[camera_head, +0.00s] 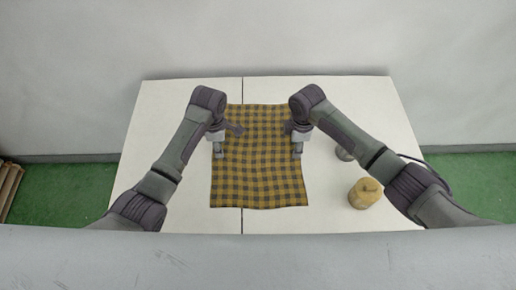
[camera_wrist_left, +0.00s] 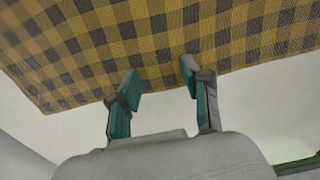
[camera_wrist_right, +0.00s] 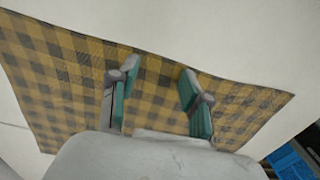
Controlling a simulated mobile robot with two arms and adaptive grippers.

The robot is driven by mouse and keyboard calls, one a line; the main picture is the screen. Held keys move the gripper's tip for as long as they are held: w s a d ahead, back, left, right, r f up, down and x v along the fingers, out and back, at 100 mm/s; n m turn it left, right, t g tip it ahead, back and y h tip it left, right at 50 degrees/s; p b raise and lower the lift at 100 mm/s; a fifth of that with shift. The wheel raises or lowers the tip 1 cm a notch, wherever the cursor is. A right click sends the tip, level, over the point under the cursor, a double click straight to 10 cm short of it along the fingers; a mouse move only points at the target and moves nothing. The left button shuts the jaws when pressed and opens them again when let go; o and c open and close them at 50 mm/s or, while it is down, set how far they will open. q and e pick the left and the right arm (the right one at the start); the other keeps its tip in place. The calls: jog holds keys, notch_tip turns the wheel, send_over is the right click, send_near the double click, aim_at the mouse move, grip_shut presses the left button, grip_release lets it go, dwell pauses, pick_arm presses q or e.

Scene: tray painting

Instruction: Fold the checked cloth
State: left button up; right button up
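The checked cloth (camera_head: 257,170), yellow and dark brown, lies spread out on the white table, with slightly wavy edges. It also fills much of the left wrist view (camera_wrist_left: 150,45) and the right wrist view (camera_wrist_right: 75,85). My left gripper (camera_head: 219,156) is over the cloth's left edge. In the left wrist view its two fingers (camera_wrist_left: 158,80) are apart with nothing between them. My right gripper (camera_head: 297,155) is over the cloth's right edge. In the right wrist view its fingers (camera_wrist_right: 160,85) are also apart and empty. Whether the fingertips touch the cloth I cannot tell.
A yellowish round container (camera_head: 364,193) stands at the table's right front. A grey item (camera_head: 344,153) is partly hidden behind my right arm. The white table (camera_head: 160,110) is clear to the left of the cloth. A wall rises behind it.

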pick_arm(q)
jog(key=shift+s, duration=0.1)
jog(key=c, duration=0.7)
pick_arm(e)
jog(key=shift+s, duration=0.1)
jog(key=c, duration=0.7)
pick_arm(q)
jog(key=shift+f, duration=0.1)
grip_shut()
pick_arm(e)
grip_shut()
jog(key=shift+f, duration=0.1)
